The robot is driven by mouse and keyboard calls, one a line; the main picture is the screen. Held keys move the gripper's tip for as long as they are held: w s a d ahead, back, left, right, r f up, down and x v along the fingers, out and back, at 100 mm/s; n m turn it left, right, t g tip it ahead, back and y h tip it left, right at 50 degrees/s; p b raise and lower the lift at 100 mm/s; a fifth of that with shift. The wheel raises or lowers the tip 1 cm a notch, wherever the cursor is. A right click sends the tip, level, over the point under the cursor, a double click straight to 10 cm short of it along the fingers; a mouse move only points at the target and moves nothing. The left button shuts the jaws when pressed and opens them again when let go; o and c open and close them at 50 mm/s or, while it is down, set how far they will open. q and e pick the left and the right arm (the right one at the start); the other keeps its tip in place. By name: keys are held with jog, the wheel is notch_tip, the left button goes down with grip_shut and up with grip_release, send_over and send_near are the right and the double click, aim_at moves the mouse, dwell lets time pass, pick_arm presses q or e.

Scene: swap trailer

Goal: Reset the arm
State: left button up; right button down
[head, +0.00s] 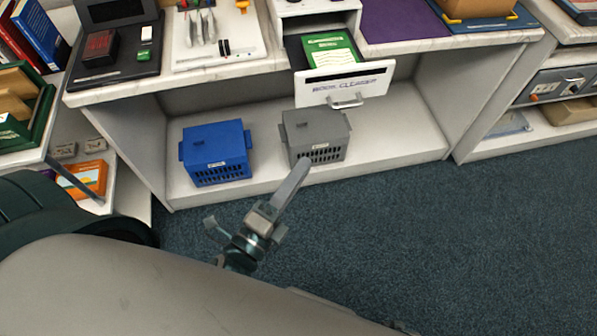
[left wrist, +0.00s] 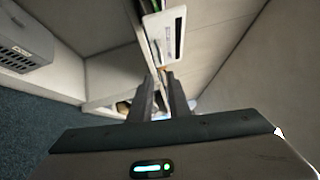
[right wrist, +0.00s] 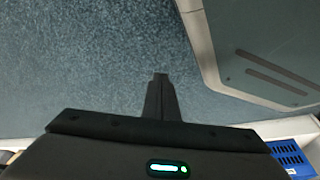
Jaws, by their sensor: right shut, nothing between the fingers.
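My left gripper (left wrist: 162,78) shows in the left wrist view with its two fingers a little apart and nothing seen between them. My right gripper (right wrist: 160,80) is shut and empty in the right wrist view, over the carpet. In the head view a slim metal part of one of my arms points up-right towards the grey crate; I cannot tell which arm it belongs to. A white-fronted drawer (head: 345,84) stands open under the counter with a green book (head: 329,48) in it. The drawer front (left wrist: 165,32) also shows in the left wrist view, beyond the fingers.
A blue crate (head: 215,153) and a grey crate (head: 316,137) stand on the low shelf (head: 385,140). The counter (head: 250,63) above holds tools and trays. At left are books and a green tray (head: 30,145). The blue carpet (head: 460,250) is clear at right.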

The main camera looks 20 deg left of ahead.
dwell(0.4)
